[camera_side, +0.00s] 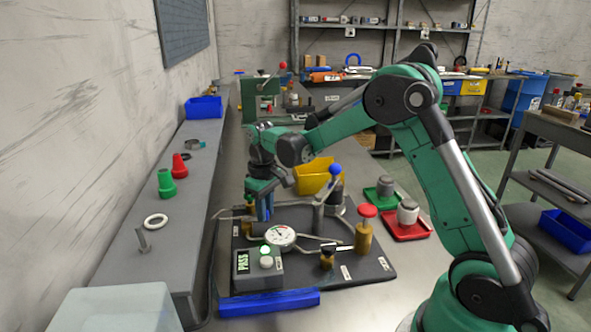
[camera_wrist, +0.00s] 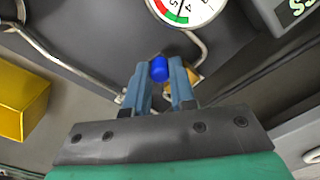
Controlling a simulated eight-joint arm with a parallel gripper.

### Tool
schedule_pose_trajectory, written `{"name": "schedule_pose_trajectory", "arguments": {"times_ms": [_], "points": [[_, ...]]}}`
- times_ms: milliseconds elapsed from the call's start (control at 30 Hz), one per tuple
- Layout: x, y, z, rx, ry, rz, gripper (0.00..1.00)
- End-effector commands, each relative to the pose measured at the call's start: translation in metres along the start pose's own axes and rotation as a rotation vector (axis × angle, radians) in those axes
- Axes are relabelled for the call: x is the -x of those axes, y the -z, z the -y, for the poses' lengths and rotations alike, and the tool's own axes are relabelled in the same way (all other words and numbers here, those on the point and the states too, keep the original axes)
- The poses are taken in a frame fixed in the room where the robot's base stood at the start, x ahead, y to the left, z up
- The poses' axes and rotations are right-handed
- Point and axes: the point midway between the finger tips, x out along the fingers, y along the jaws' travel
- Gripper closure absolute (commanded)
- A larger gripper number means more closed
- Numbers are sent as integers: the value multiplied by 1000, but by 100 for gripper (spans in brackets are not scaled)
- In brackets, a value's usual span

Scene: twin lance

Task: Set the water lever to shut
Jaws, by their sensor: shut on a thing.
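My gripper (camera_side: 264,210) points down over the left back part of the dark board (camera_side: 372,268). In the wrist view my gripper (camera_wrist: 160,80) has its two blue fingers shut on a small blue handle (camera_wrist: 160,68), with a brass fitting (camera_wrist: 196,76) beside it. I take this blue handle to be the water lever; its angle is hidden by the fingers. A second lever with a blue ball (camera_side: 335,170) stands upright to the right of the gripper. The round gauge (camera_side: 280,236) is in front of the gripper; it also shows in the wrist view (camera_wrist: 186,8).
A red knob on brass (camera_side: 367,211) and a black knob on brass (camera_side: 327,257) stand at the right and front. A grey box (camera_side: 252,272) reads PASS. A yellow bin (camera_side: 312,180) stands behind; a blue bar (camera_side: 268,304) lies in front. Pipes cross the board.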

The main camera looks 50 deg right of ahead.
Motion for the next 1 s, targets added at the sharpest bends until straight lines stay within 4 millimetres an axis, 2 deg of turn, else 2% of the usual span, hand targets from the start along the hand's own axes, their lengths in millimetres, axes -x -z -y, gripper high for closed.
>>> {"name": "schedule_pose_trajectory", "arguments": {"times_ms": [400,1000], "points": [[0,5,-8,215,0,2,100],[0,6,-9,255,-2,0,100]]}}
